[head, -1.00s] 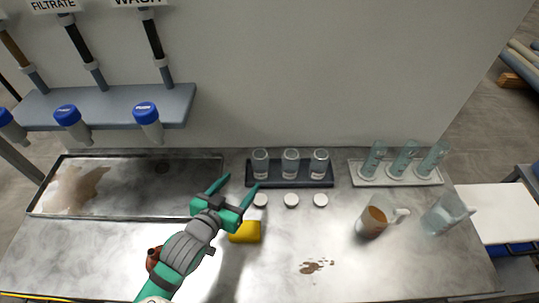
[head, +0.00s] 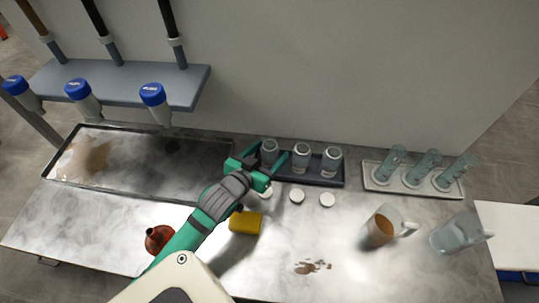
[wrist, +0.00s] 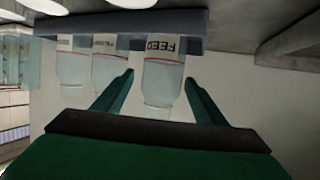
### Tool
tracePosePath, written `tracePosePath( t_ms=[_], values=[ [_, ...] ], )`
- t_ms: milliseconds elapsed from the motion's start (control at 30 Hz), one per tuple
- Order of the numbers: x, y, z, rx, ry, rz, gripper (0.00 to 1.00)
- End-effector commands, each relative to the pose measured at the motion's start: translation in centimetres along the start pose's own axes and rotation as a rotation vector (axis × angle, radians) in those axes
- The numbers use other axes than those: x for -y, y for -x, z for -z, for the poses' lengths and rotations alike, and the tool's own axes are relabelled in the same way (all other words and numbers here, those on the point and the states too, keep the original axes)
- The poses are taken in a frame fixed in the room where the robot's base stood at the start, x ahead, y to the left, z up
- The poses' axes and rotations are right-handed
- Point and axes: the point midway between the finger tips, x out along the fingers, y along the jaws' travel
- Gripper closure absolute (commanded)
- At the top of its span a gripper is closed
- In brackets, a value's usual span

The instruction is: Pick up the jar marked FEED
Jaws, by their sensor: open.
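The jar marked FEED (wrist: 162,80) is clear glass with a white label, and it appears upside down in the wrist view. It lies between the two fingers of my open gripper (wrist: 159,77) in that view. In the head view it is the leftmost jar (head: 269,147) in the dark rack (head: 318,180), upright, with my gripper (head: 270,151) around its near side. Whether the fingers touch the glass I cannot tell. Two similar jars, the middle one (head: 301,156) and the right one (head: 331,161), stand beside it in the rack.
White lids (head: 297,196) lie in front of the rack. A yellow sponge (head: 245,223) and a red-brown flask (head: 158,238) lie nearer. A tray of glass tubes (head: 378,180), a brown-filled beaker (head: 382,228) and a clear jug (head: 455,236) stand at right. A brown spill (head: 313,267) marks the bench.

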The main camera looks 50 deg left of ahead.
Motion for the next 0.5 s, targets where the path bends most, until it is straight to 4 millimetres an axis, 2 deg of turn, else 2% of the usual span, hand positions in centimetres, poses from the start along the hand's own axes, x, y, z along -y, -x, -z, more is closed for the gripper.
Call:
tracePosePath(
  t_ms=[300, 500],
  values=[
    [0.1, -3.9, -0.2, 0.000, 0.001, -0.004, 0.35],
    [0.2, -4.8, -0.1, -0.001, -0.001, -0.001, 0.35]
  ],
)
